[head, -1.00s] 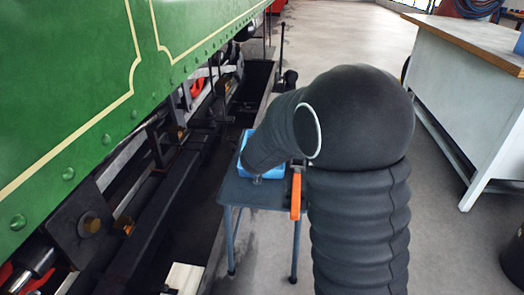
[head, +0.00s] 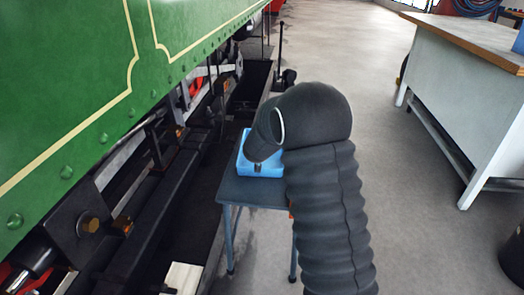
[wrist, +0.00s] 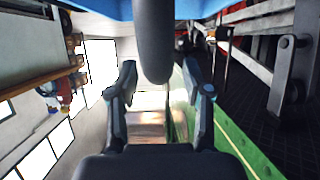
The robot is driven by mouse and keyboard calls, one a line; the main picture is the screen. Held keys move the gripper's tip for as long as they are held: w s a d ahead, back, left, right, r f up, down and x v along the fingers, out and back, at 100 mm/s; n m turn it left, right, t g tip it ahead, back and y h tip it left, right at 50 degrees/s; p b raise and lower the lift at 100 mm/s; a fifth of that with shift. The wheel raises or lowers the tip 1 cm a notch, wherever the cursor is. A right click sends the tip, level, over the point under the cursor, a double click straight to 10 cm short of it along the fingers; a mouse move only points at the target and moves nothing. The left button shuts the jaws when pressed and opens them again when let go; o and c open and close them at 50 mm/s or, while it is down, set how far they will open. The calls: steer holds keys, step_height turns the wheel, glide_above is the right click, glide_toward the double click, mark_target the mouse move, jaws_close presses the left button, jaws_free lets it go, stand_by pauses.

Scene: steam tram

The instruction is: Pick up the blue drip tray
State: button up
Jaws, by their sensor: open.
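The blue drip tray (head: 245,157) rests on a small dark-topped stand (head: 235,191) beside the green tram. My arm, in its dark ribbed sleeve, reaches over the stand and hides part of the tray. In the wrist view my gripper (wrist: 158,78) has its two fingers apart, open. A blue surface, likely the tray (wrist: 105,10), spans the top of that view. A dark rounded bar (wrist: 153,42) comes down from it between the fingers; I cannot tell whether it touches them. In the head view my gripper is mostly hidden by the sleeve.
The green tram (head: 70,75) stands along the left, with rods and running gear below and a dark pit beside it. A white workbench with a wooden top (head: 465,95) stands at the right. The floor between stand and bench is clear.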

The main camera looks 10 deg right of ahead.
steer(key=shift+x, duration=1.5)
steer(key=shift+a, duration=0.1)
jaws_close()
